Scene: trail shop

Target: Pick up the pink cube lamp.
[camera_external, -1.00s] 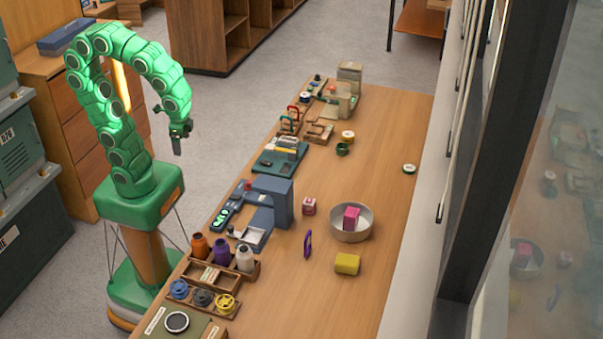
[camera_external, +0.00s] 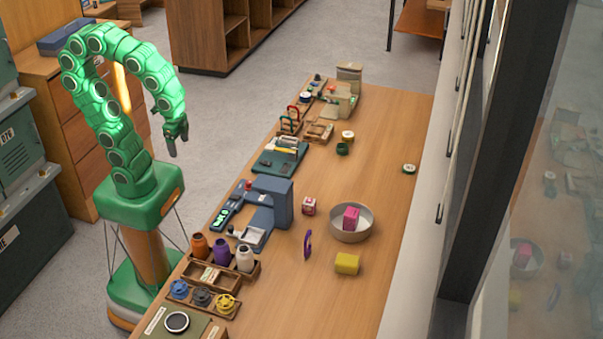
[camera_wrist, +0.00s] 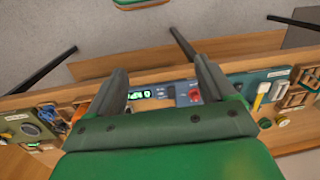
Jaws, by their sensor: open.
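A bright pink cube (camera_external: 351,217) sits in a round grey bowl (camera_external: 336,235) on the wooden table. I cannot tell for sure which of the two is the lamp. My gripper (camera_external: 171,150) hangs off the table's left side, well away from both cubes. In the wrist view my gripper (camera_wrist: 160,85) is open with nothing between its fingers. Neither pink cube can be made out in the wrist view.
A blue-grey machine (camera_external: 272,200) stands between my arm and the cubes. The table's right side is mostly clear.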

